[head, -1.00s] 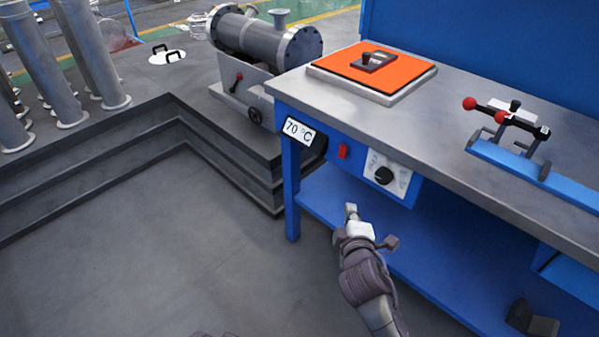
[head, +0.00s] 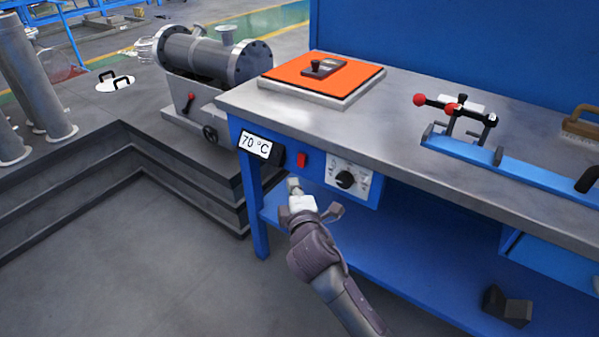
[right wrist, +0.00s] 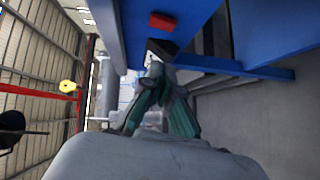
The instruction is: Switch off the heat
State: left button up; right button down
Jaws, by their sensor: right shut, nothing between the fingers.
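The heat controls sit on the front of the blue workbench. A display (head: 255,144) reads 70 °C. Right of it are a small red switch (head: 301,160) and a black knob (head: 346,180) on a white dial plate. An orange plate (head: 322,75) lies on the bench above them. My right gripper (head: 294,187) is shut and empty, just below the red switch and left of the knob, apart from both. In the right wrist view the red switch (right wrist: 162,22) shows above the gripper (right wrist: 155,72). My left gripper is not in view.
The bench top (head: 400,115) overhangs the panel. A clamp with red knobs (head: 455,107) stands on a blue rail at right, near a brush (head: 582,125). A flanged shell (head: 200,55) stands at left. The floor in front is clear.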

aim_at(297, 162)
jog(key=w, duration=0.2)
jog(key=w+d+f+b, duration=0.1)
jog(key=w, duration=0.5)
jog(key=shift+d+f, duration=0.2)
jog(key=shift+d, duration=0.05)
pick_arm(q)
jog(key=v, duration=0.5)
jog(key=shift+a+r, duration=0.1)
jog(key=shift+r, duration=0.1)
jog(key=shift+b, duration=0.3)
